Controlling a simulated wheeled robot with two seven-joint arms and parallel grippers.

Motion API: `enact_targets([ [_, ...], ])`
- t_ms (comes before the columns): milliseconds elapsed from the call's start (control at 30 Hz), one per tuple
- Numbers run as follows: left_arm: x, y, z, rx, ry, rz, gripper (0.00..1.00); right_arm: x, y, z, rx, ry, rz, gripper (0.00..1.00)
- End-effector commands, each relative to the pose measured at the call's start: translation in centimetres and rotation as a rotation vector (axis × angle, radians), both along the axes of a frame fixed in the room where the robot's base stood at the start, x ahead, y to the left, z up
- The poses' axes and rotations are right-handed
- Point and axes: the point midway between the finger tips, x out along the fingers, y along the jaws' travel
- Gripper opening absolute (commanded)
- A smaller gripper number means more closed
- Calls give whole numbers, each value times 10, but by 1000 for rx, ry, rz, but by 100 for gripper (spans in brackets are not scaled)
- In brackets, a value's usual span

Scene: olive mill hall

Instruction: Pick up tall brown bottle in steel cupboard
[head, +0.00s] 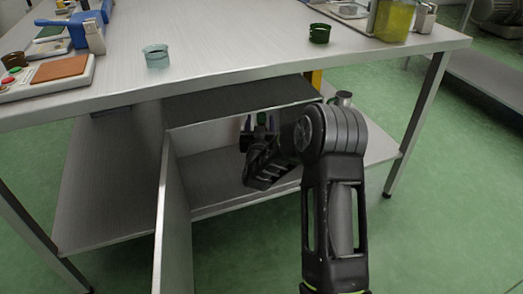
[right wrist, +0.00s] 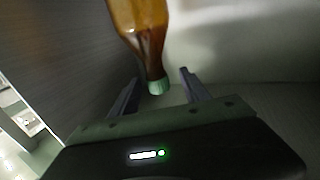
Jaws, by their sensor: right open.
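The steel cupboard (head: 215,165) stands under the table with its door (head: 172,225) swung open. My right arm reaches into it, and my right gripper (head: 259,130) is inside the opening. In the right wrist view a brown bottle (right wrist: 140,27) with a ribbed green cap (right wrist: 158,86) shows. The cap lies between the two spread fingers of my right gripper (right wrist: 160,78), with a gap visible on each side. The gripper is open. In the head view the bottle is mostly or wholly hidden by my arm and gripper. My left gripper is not in view.
The table (head: 220,50) overhangs the cupboard. On it are a teal cup (head: 157,56), a dark green cup (head: 319,33) and a yellow-filled container (head: 394,20). A metal container (head: 343,98) stands right of the cupboard, near my arm. Open green floor lies in front.

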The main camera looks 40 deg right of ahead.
Motion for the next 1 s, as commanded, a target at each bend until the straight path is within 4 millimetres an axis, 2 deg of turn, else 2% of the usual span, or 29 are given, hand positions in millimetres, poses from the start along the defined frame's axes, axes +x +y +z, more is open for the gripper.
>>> enact_targets([
  [200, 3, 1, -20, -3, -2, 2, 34, 18, -22, -5, -2, -4, -3, 54],
  [400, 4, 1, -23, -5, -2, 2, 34, 35, -34, -1, 0, -1, -1, 54],
  [1000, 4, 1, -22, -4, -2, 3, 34, 35, -34, 0, -1, -1, 0, 54],
])
